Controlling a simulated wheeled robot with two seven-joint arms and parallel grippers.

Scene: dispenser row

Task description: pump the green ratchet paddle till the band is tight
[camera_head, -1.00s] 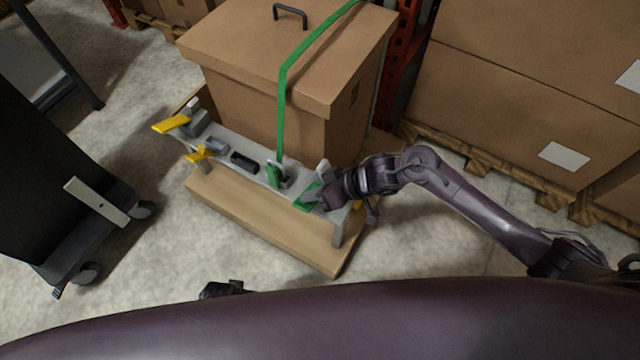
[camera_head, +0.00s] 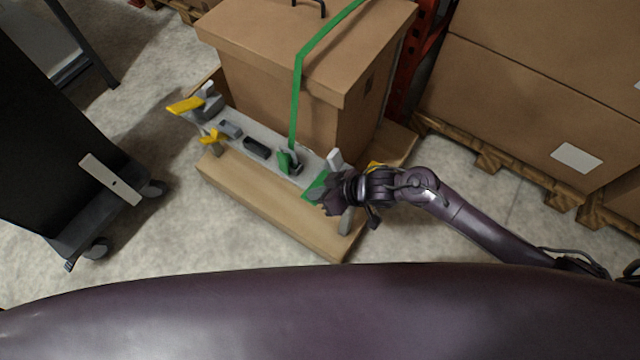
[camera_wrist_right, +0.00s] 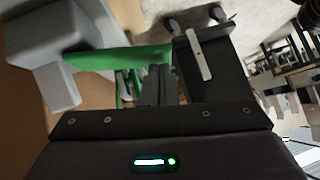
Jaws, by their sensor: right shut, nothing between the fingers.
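The green ratchet paddle (camera_head: 315,187) is at the right end of a grey rail (camera_head: 262,130), partly hidden by my right gripper. In the wrist view the paddle (camera_wrist_right: 118,58) runs as a green bar just beyond the fingers, beside a grey block. My right gripper (camera_head: 327,202) is shut and empty at the paddle; I cannot tell whether it touches. Its dark fingers show in the wrist view (camera_wrist_right: 158,85). The green band (camera_head: 297,95) crosses the lidded brown box (camera_head: 290,70) and runs down to a green part (camera_head: 284,162) on the rail. My left gripper is not seen.
Yellow levers (camera_head: 186,104) sit at the rail's left end. The rail stands along a wooden base (camera_head: 265,205). A dark wheeled cart (camera_head: 60,150) is at left, and large cartons on pallets (camera_head: 530,100) at right. Floor between cart and base is clear.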

